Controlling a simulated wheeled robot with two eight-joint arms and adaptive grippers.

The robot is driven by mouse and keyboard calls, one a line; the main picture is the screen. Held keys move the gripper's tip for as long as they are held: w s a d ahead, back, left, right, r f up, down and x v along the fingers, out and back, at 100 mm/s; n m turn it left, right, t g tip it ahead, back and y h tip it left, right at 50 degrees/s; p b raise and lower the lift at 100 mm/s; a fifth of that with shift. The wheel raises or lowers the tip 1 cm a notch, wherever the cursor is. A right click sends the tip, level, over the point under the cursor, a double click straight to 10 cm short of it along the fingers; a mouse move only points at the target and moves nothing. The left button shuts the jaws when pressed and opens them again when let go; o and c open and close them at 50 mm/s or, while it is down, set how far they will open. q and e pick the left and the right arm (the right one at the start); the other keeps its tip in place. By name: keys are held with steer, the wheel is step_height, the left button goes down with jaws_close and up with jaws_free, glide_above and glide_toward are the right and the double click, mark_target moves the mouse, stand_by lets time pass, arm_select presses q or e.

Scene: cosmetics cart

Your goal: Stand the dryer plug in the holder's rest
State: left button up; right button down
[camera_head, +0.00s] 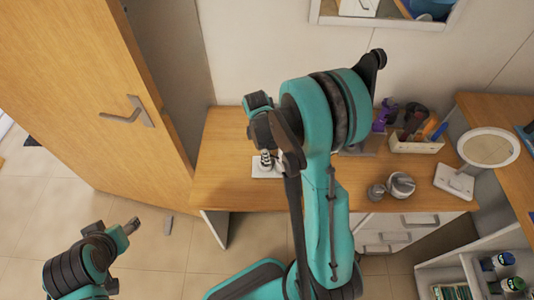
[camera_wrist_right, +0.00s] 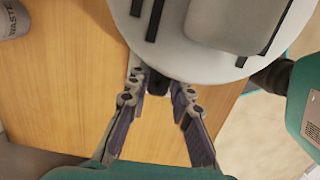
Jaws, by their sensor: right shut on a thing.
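My right gripper (camera_head: 267,163) points down over a white plate (camera_head: 262,173) on the desk. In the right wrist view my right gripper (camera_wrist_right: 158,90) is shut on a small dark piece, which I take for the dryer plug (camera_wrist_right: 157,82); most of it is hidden. A purple dryer (camera_head: 380,120) stands at a grey holder (camera_head: 372,143), partly hidden behind my right arm. The holder's rest cannot be made out. My left gripper (camera_head: 130,227) is low on the left, away from the desk, its jaws unclear.
An organizer (camera_head: 415,146) with brushes, a round mirror (camera_head: 489,147) and canisters (camera_head: 400,185) stand right on the desk. A pale round form (camera_wrist_right: 215,40) fills the top of the wrist view; I cannot tell what it is. The desk's left part is bare.

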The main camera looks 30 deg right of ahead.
steer(key=shift+f+b, duration=0.3)
steer(key=shift+f, duration=0.05)
steer(key=c, duration=1.3)
jaws_free()
steer(key=r, duration=0.8)
steer(key=a+r, duration=0.1)
steer(key=r, duration=0.3)
steer(key=shift+w+a, duration=0.1)
steer(key=shift+w, duration=0.25)
steer(key=s+a+r+m+t, duration=0.1)
steer(key=s+a+m+t, duration=0.1)
steer(key=s+a+m, duration=0.1)
steer(key=s+a+r+m+t, duration=0.2)
steer(key=s+a+m+t, duration=0.1)
steer(key=s+m, duration=0.1)
steer(key=s+a+r+m+t+y, duration=0.1)
steer(key=s+a+r+m+t, duration=0.1)
steer(key=s+a+m, duration=0.1)
steer(key=shift+s+a+m+t, duration=0.4)
steer(key=shift+s+m, duration=0.35)
steer(key=shift+m, duration=0.15)
